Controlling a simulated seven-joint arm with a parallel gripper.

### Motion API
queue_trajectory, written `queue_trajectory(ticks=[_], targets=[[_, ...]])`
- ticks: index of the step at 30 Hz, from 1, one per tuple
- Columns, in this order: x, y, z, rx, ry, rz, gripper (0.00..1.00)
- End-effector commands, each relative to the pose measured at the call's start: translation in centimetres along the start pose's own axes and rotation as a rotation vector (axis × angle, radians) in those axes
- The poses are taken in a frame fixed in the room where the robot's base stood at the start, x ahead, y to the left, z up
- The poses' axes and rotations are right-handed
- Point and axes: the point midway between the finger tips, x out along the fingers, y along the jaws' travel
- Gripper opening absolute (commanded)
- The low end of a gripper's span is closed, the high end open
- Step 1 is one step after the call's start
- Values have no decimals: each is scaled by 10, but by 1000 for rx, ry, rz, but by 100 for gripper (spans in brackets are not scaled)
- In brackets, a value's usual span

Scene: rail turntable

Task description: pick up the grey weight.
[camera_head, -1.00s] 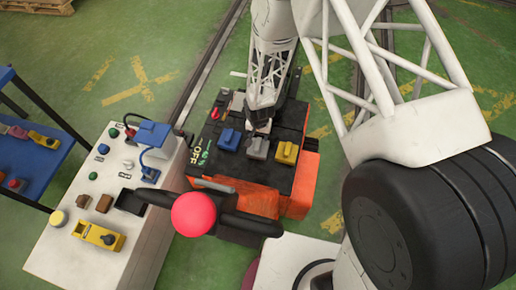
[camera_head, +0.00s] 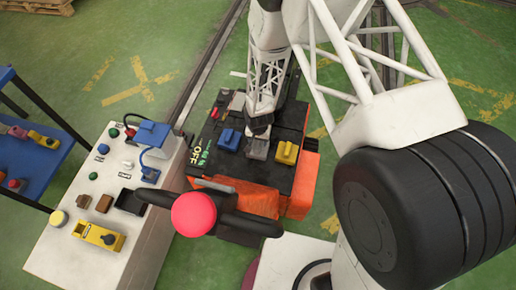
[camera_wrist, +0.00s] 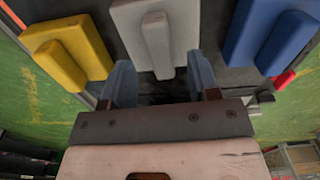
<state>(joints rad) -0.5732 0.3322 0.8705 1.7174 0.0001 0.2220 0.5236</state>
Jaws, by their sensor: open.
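The grey weight (camera_head: 258,149) is a flat block with a raised ridge, lying on the black top of the orange cart (camera_head: 240,178). In the wrist view the grey weight (camera_wrist: 157,35) sits straight ahead of my gripper (camera_wrist: 164,82), between the yellow and blue ones. My gripper's two fingers are apart, one on each side of the ridge's near end, with nothing held. In the head view my gripper (camera_head: 258,130) is at the far edge of the grey weight and hides part of it. Whether the fingers touch it I cannot tell.
A yellow weight (camera_head: 286,152) and a blue weight (camera_head: 229,139) lie close on either side. A red ball-topped lever (camera_head: 194,213) stands in front of the cart. A white control table (camera_head: 70,250) with switches is at the left, a blue shelf (camera_head: 50,170) beyond it.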

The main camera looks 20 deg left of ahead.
Motion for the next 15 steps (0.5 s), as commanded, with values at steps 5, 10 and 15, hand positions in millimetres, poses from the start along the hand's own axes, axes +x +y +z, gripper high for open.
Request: queue_trajectory(ticks=[5,10,15], targets=[[19,-1,1,0,0,0,55],[30,-1,1,0,0,0,55],[33,-1,1,0,1,0,55]])
